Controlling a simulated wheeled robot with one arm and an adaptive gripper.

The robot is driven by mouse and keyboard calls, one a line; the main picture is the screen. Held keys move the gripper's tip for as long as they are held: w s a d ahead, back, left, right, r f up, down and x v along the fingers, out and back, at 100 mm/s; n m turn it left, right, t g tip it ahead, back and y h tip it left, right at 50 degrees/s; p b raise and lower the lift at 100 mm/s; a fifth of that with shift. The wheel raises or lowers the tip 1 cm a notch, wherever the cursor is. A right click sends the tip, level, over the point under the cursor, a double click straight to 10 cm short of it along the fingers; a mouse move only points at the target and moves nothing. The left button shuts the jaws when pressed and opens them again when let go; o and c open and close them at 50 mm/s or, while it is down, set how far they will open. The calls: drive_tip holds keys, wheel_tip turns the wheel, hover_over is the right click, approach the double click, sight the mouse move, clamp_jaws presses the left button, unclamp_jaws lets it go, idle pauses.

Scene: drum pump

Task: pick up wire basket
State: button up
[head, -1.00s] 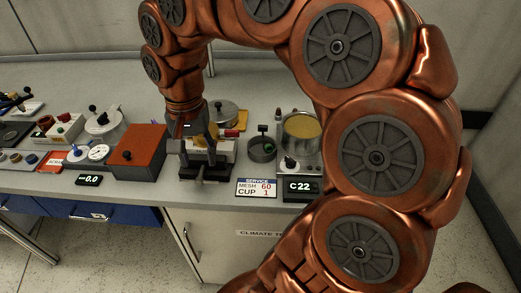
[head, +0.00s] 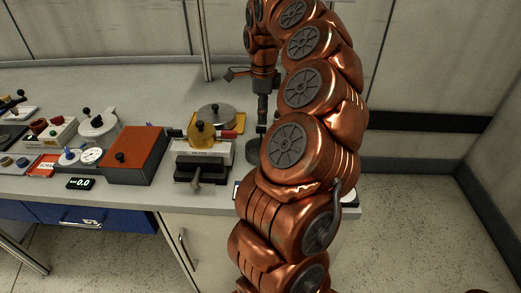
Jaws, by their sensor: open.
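The wire basket appears to be the small dark round vessel (head: 255,153) on the bench, just right of the white meter device. Its mesh is too small to make out, and my arm hides its right side. My gripper (head: 262,128) points down directly above it, with dark fingers near its upright knobbed post. The fingers are seen nearly edge-on, and the jaws are open. I cannot tell whether the fingers touch the post.
My arm hides the bench to the right. Floor is clear at far right.

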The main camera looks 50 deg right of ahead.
sight(261, 127)
drive_tip(key=shift+w+a+f+p, duration=0.15)
drive_tip(key=shift+f+p, duration=0.35)
drive_tip(key=shift+f, duration=1.15)
drive_tip(key=shift+w+a+f+p, duration=0.1)
drive_tip(key=shift+f+p, duration=0.4)
drive_tip(key=shift+f, duration=1.15)
clamp_jaws()
